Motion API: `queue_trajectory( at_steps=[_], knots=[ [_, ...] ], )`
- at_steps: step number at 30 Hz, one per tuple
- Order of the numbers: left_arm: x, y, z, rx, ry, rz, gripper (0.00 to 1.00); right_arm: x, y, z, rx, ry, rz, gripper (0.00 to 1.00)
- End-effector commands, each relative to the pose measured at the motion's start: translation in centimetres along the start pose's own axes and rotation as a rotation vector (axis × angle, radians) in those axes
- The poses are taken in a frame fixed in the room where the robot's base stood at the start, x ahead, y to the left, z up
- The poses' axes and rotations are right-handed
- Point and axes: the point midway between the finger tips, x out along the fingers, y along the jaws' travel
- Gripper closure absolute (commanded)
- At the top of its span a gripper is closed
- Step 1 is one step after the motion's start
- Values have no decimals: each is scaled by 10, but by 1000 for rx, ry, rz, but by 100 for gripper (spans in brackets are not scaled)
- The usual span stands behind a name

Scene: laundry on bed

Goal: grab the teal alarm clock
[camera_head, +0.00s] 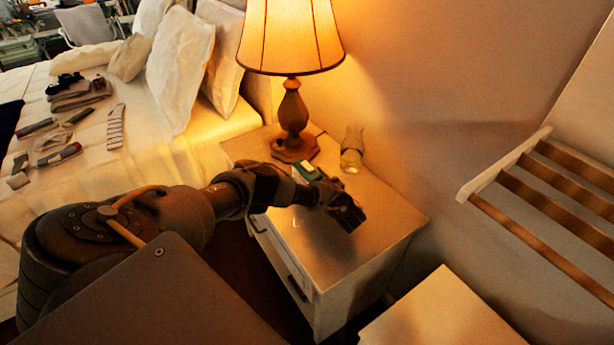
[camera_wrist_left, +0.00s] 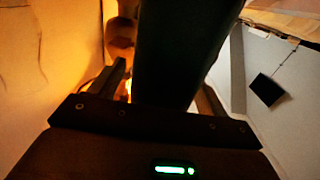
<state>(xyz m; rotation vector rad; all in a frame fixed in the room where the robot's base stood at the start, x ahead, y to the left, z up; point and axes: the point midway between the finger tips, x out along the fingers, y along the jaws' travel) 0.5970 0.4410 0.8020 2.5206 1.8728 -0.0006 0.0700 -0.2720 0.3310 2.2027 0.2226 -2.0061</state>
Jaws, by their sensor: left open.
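A small green-teal object with a pale patch, which looks like the teal alarm clock (camera_head: 307,172), lies on the nightstand (camera_head: 375,228) near the lamp base. My left arm reaches over the nightstand from the left and partly hides this object. My left gripper (camera_head: 346,212) is over the nightstand top, to the right of and nearer than the green-teal object. In the left wrist view its fingers (camera_wrist_left: 163,95) are apart. A large dark, slightly teal slab fills the space between and beyond them; I cannot tell whether it is the clock or whether the fingers touch it. My right gripper is not seen.
A lit lamp (camera_head: 293,110) stands at the back of the nightstand, with a glass carafe (camera_head: 352,150) to its right. The bed (camera_head: 150,160) with pillows and folded clothes is at left. A slatted wooden rack (camera_head: 540,195) is at right. The nightstand's front right is clear.

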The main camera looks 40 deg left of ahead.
Motion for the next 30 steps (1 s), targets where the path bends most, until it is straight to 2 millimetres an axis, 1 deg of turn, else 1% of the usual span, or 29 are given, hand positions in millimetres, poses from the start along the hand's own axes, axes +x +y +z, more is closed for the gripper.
queue_trajectory(
  at_steps=[5,20,21,26,30],
  knots=[
    [0,0,-1,0,0,0,24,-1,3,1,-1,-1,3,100],
    [0,0,-1,0,2,-1,89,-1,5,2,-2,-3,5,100],
    [0,0,-1,0,2,-1,90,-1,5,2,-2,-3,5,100],
    [0,0,-2,0,1,0,90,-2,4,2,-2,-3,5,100],
    [0,0,-8,0,2,0,90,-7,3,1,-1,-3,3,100]
  ],
)
